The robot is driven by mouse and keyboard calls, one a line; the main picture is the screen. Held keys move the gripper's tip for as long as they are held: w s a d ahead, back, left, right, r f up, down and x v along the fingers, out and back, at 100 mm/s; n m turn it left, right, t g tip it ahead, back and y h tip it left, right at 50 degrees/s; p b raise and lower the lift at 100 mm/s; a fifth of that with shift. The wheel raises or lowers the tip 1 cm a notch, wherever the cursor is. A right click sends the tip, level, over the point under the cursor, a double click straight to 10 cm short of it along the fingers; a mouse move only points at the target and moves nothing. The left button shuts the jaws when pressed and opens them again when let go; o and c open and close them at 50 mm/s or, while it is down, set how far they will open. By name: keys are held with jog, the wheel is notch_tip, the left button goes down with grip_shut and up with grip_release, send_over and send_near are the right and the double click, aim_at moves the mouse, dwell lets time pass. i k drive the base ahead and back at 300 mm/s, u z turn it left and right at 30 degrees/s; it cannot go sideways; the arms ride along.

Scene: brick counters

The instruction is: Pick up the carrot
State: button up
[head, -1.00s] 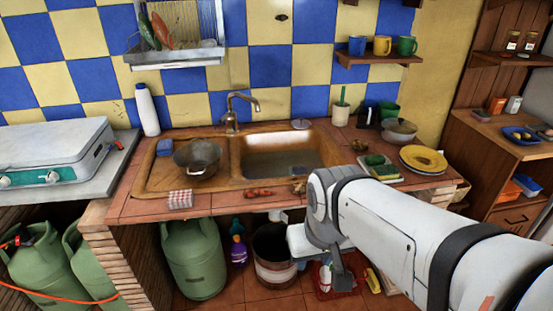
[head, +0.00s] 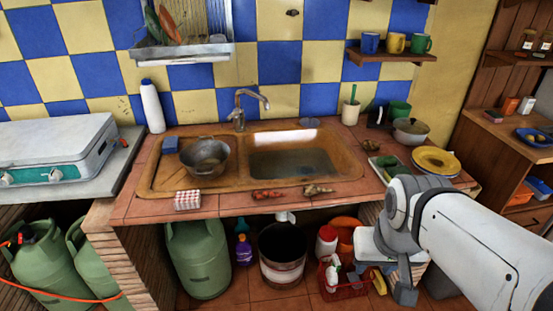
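The carrot (head: 268,194) is a small orange-red shape lying on the tiled front edge of the counter, just in front of the sink. A knobbly brown root-like piece (head: 318,189) lies to its right. My gripper (head: 393,268) is at the lower right, below the counter front and well to the right of the carrot, touching nothing that I can make out. Its fingers are not clearly seen, so I cannot tell whether it is open or shut. The carrot is unobstructed.
A metal pot (head: 206,157) sits left of the sink basin (head: 290,163). Yellow plates (head: 436,160) and a tray with green things (head: 388,168) are at the right. A bucket (head: 283,255) and a red basket (head: 345,289) are below.

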aim_at(257, 195)
jog(key=u, duration=0.05)
jog(key=i, duration=1)
jog(key=z, duration=0.05)
